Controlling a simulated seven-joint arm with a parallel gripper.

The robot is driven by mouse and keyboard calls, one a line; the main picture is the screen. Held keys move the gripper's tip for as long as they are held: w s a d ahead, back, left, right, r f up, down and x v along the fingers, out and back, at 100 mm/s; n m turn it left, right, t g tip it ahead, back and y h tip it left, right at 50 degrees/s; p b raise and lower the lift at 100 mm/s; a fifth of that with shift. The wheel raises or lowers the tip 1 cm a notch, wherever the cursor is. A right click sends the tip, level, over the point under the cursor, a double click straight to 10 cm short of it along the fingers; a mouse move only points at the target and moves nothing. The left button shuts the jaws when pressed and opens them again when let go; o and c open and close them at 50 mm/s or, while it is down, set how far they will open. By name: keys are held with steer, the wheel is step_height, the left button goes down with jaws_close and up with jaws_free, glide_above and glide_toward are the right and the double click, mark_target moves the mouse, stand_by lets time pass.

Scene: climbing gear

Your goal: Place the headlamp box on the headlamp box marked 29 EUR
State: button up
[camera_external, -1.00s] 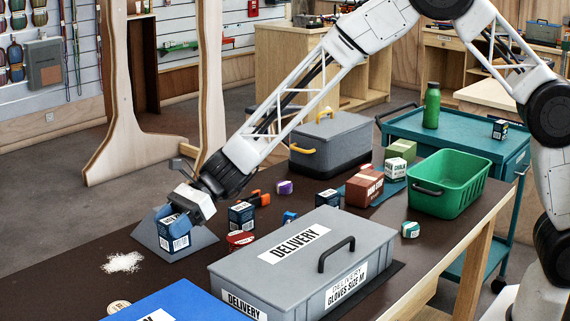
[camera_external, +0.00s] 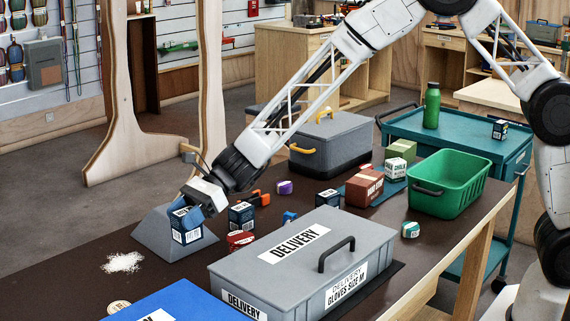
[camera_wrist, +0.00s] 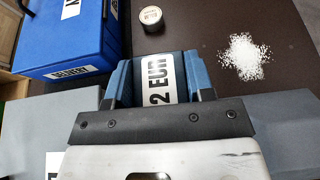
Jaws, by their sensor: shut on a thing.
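My gripper (camera_external: 187,216) is shut on a dark blue headlamp box (camera_external: 188,236) with a white label. It holds the box in front of a grey sloped stand; whether they touch cannot be told. In the wrist view the gripper (camera_wrist: 161,82) has its blue fingers on both sides of the box (camera_wrist: 157,66), and the label shows "2 EUR", partly hidden. Another dark blue box with a white label (camera_external: 242,216) stands just right of the held one. A similar box (camera_external: 327,199) stands farther right. Their prices are too small to read, so which is marked 29 EUR is unclear.
The grey stand (camera_external: 150,236) is behind the gripper. A red item (camera_external: 239,240) lies near the neighbouring box. A large grey delivery box (camera_external: 235,270) and a blue one (camera_external: 175,300) fill the front. White powder (camera_external: 123,262) and a round tin (camera_wrist: 151,18) lie on the table.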

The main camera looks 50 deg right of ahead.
steer(key=s+d+r+m+t, duration=0.1)
steer(key=s+d, duration=0.2)
steer(key=d, duration=1.2)
steer(key=s+d+r+m+t, duration=0.1)
steer(key=s+d+t, duration=0.1)
steer(key=d, duration=1.2)
steer(key=s+d+m+t, duration=0.2)
steer(key=s+d, duration=1.3)
steer(key=d, duration=0.3)
steer(key=shift+d+h, duration=0.25)
steer(key=shift+h, duration=0.15)
glide_above(326, 193)
steer(key=shift+f, duration=0.7)
steer(key=shift+f, duration=1.75)
